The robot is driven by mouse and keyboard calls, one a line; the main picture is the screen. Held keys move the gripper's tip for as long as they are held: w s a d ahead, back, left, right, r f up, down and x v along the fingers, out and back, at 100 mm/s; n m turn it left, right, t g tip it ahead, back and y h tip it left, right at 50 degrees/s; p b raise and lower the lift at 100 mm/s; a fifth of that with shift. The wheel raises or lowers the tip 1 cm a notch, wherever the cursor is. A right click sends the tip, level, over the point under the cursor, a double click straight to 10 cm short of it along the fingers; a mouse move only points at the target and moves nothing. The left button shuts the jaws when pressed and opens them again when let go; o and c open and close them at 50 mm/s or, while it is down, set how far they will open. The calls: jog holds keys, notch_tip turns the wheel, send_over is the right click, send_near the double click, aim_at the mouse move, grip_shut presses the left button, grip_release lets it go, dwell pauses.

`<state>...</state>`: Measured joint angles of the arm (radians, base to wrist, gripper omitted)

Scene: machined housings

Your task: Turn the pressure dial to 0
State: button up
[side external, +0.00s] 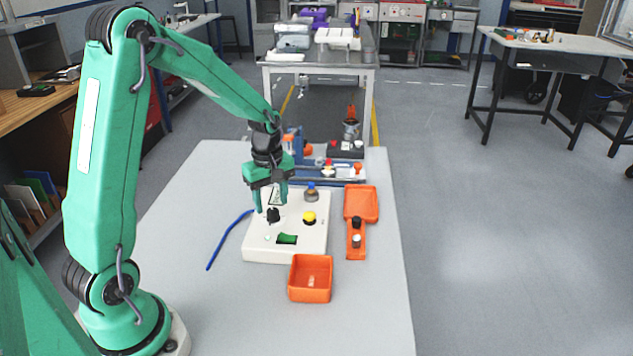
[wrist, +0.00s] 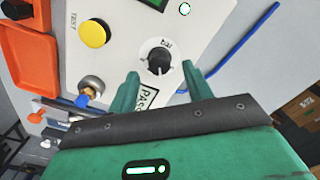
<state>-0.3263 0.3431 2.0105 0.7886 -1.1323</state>
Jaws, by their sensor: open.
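The pressure dial is a black knob (wrist: 158,62) on a round white scale marked "bar" in the wrist view. In the side view the dial (side external: 273,215) sits on the left part of the white panel (side external: 303,252). The number that its pointer marks is too small to read. My gripper (side external: 271,207) is above the dial, its fingers pointing down. In the wrist view the gripper (wrist: 164,82) is open, with one finger on each side just short of the knob. Nothing is held; whether a finger touches the dial cannot be told.
An orange bin (side external: 311,291) stands in front, an orange tray (side external: 362,204) at right. A blue cable (side external: 228,237) lies left. The table's front is clear.

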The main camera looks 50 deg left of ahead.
jog(key=shift+f, duration=1.15)
jog(key=c, duration=1)
jog(key=shift+o, duration=0.2)
